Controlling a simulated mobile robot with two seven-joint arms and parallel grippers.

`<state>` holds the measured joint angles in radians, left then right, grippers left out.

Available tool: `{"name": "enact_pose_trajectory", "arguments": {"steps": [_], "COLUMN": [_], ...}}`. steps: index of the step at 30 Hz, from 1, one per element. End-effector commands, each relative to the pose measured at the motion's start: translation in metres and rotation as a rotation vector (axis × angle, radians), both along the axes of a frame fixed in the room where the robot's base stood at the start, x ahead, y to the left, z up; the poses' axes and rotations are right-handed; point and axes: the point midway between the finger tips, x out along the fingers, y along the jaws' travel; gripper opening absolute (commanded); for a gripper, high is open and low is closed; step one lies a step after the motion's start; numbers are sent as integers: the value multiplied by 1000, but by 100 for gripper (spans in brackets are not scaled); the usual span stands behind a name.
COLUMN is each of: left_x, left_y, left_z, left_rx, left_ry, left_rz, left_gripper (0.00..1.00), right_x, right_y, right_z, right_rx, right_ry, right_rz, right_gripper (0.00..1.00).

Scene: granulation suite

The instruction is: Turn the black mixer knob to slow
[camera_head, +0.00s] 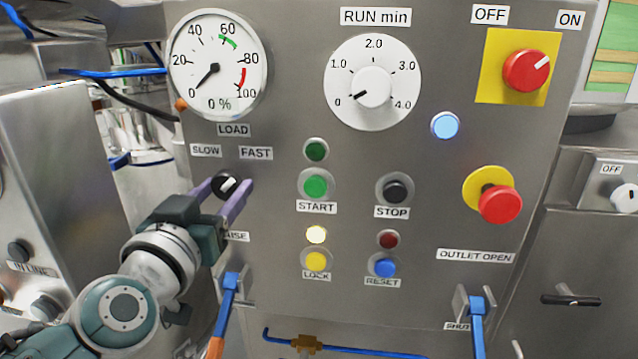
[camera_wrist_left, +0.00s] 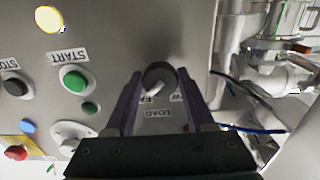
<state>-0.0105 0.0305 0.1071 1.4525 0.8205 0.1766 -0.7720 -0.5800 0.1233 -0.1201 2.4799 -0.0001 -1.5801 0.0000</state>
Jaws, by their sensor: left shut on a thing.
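The black mixer knob (camera_head: 227,186) sits on the steel panel below the SLOW label (camera_head: 206,151) and the FAST label (camera_head: 256,153). Its white mark tilts up and right, toward FAST. My left gripper (camera_head: 222,190) has its two purple fingers on either side of the knob and is shut on it. In the left wrist view the knob (camera_wrist_left: 160,74) shows between the fingertips, its white mark visible, with the labels appearing upside down and partly hidden by the fingers. My right gripper is not in view.
The green START button (camera_head: 314,187) and the black STOP button (camera_head: 395,190) are to the right. A red emergency button (camera_head: 500,203) sticks out farther right. Blue levers (camera_head: 229,300) are below. The LOAD gauge (camera_head: 218,66) is above, its needle near 0.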

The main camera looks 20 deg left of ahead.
Motion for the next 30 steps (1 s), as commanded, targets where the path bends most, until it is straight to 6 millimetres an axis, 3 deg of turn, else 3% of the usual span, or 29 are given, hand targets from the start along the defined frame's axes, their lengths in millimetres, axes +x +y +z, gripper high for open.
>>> {"name": "enact_pose_trajectory", "arguments": {"steps": [11, 30], "left_x": [0, 0], "left_y": [0, -2], "left_z": [0, 1], "left_rx": [-170, -753], "left_ry": [-42, -183], "left_rz": [0, 0], "left_gripper": [0, 0], "right_x": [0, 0], "right_y": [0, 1], "right_z": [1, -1], "right_rx": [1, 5], "right_ry": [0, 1], "right_rz": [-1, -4], "right_gripper": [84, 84]}}
